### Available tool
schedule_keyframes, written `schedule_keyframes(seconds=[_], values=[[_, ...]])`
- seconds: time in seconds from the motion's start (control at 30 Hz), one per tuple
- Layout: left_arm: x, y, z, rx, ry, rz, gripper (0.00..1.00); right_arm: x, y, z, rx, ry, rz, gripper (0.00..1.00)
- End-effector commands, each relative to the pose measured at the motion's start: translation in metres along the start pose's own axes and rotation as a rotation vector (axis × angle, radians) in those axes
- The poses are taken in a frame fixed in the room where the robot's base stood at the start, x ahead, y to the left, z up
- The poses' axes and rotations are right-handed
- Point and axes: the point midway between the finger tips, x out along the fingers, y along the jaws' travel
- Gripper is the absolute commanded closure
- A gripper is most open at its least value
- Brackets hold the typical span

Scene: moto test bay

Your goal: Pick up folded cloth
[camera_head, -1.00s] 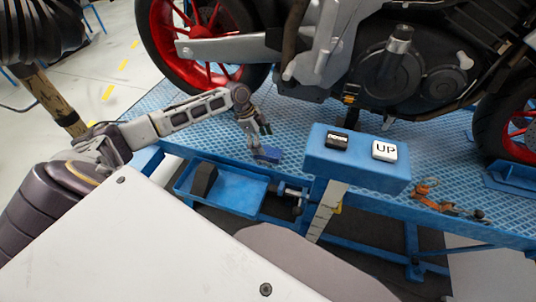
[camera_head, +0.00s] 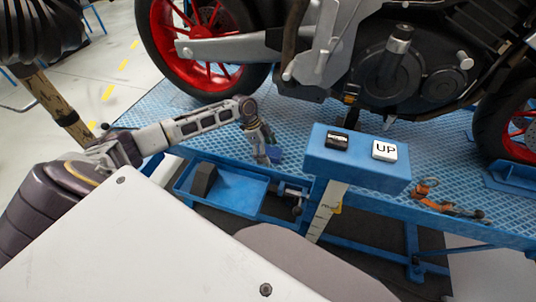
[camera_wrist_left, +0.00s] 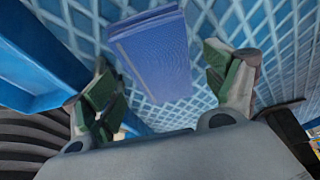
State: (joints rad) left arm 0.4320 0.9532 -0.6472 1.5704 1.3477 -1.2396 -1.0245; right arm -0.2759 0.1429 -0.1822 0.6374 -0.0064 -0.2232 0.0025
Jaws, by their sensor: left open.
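The folded cloth (camera_wrist_left: 155,55) is a flat blue piece lying on the blue lift platform (camera_head: 300,116). In the left wrist view it lies ahead of and between the two green-padded fingers of my left gripper (camera_wrist_left: 163,88). The fingers are spread apart, and I see no contact with the cloth. In the head view my left gripper (camera_head: 265,158) points down at the platform's near edge, and a part of the cloth (camera_head: 275,154) shows beside the fingers. The rest of the cloth is hidden by the gripper there. My right gripper is not in view.
A blue control box (camera_head: 357,162) with DOWN and UP buttons stands right of my left gripper. A blue tray (camera_head: 240,190) with a dark block hangs below the edge. A motorcycle (camera_head: 400,60) stands behind. An orange strap (camera_head: 440,200) lies at right.

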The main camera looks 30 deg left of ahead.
Motion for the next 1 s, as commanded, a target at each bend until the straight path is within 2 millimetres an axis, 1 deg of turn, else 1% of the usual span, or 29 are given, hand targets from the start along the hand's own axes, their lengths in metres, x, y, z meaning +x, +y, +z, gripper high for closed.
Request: schedule_keyframes(seconds=[0.3,0.4,0.57,1.0], values=[[0.000,0.000,0.000,0.000,0.000,0.000,0.14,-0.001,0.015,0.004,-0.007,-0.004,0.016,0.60],[0.001,0.000,0.000,0.000,0.000,0.000,0.14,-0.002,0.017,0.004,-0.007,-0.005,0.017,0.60],[0.002,0.000,0.001,0.000,0.000,0.000,0.14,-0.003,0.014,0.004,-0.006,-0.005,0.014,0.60],[0.004,0.000,0.002,0.000,0.000,0.000,0.14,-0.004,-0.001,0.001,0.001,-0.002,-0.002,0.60]])
